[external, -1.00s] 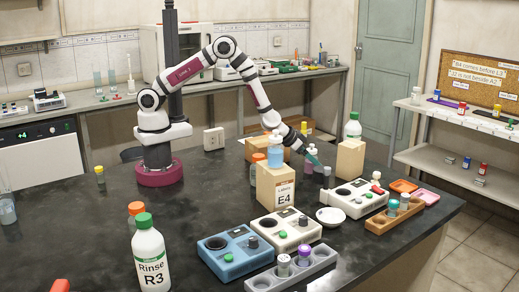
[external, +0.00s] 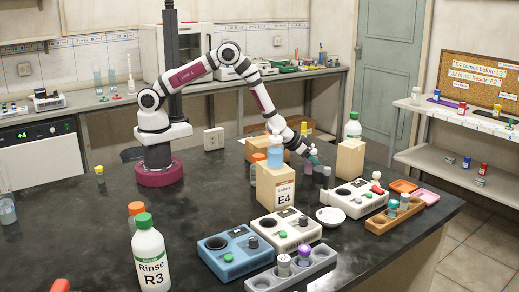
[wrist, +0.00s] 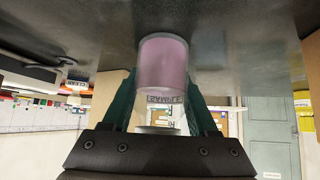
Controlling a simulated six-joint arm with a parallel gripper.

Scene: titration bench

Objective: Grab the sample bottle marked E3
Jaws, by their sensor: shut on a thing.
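In the wrist view a clear sample bottle (wrist: 163,62) with lilac contents stands between the two dark green fingers of my gripper (wrist: 161,84). My gripper is shut on it. The word SAMPLE shows upside down on its label; no E3 mark can be read. In the external view my gripper (external: 314,157) is low over the bench, right of a tan box (external: 270,192) marked E4. The held bottle is too small there to make out clearly.
A blue-filled bottle (external: 275,158) is by the E4 box. A tan block (external: 350,160) stands right of my gripper. A white instrument (external: 355,199) and a white dish (external: 330,216) are in front. The bench's left middle is mostly clear.

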